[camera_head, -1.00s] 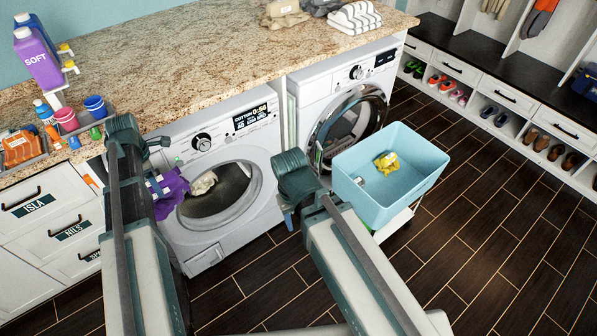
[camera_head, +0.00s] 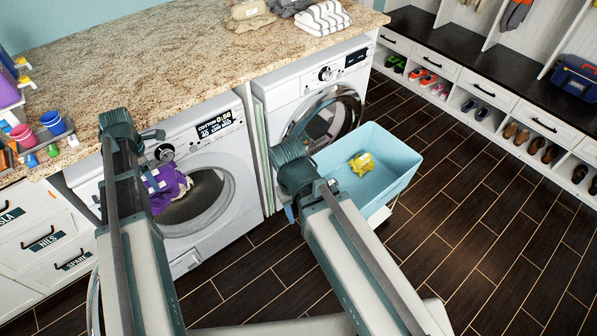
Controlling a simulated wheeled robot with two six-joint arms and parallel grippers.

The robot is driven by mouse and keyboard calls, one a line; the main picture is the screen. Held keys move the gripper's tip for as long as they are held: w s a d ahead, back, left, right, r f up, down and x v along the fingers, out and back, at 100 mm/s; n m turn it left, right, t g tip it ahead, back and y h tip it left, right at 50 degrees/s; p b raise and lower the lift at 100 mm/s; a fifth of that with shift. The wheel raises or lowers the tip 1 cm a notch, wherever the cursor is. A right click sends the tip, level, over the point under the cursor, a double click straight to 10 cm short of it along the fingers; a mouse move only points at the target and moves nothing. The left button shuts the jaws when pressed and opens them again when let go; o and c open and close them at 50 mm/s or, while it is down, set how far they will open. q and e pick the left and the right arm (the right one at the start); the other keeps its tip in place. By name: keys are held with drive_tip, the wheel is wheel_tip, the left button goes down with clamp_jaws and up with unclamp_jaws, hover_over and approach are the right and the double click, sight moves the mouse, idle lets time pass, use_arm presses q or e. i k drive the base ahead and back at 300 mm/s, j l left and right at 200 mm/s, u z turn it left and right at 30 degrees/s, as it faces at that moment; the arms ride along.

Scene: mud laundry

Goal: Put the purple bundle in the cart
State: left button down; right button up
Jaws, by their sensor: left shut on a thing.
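The purple bundle (camera_head: 173,192), with a pale label, hangs in front of the open round door of the left washer (camera_head: 217,160). My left gripper (camera_head: 153,178) is shut on it, partly hidden behind my own arm. The light blue cart (camera_head: 393,180) stands on the floor to the right, in front of the right machine. A yellow bundle (camera_head: 362,163) lies in it. My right gripper (camera_head: 289,212) shows only in small part, low beside the cart's left side, and its jaws are mostly hidden.
The granite counter (camera_head: 190,65) runs above both machines, with folded towels (camera_head: 322,17) at the back. Cups (camera_head: 53,122) and bottles stand at its left end. A shoe bench (camera_head: 480,70) lines the right wall. The dark floor (camera_head: 470,240) right of the cart is clear.

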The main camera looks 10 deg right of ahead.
sight(367, 195)
drive_tip(key=i+l, duration=0.1)
drive_tip(key=l, duration=0.3)
drive_tip(key=i+l, duration=0.15)
drive_tip(key=l, duration=0.2)
drive_tip(key=i+l, duration=0.1)
drive_tip(key=l, duration=0.3)
drive_tip(key=i+l, duration=0.1)
drive_tip(key=l, duration=0.25)
drive_tip(key=i+l, duration=0.15)
drive_tip(key=l, duration=0.25)
drive_tip(key=i+l, duration=0.1)
drive_tip(key=l, duration=0.25)
drive_tip(key=i+l, duration=0.1)
drive_tip(key=l, duration=0.3)
drive_tip(key=i+l, duration=0.1)
drive_tip(key=l, duration=0.25)
drive_tip(key=z, duration=0.05)
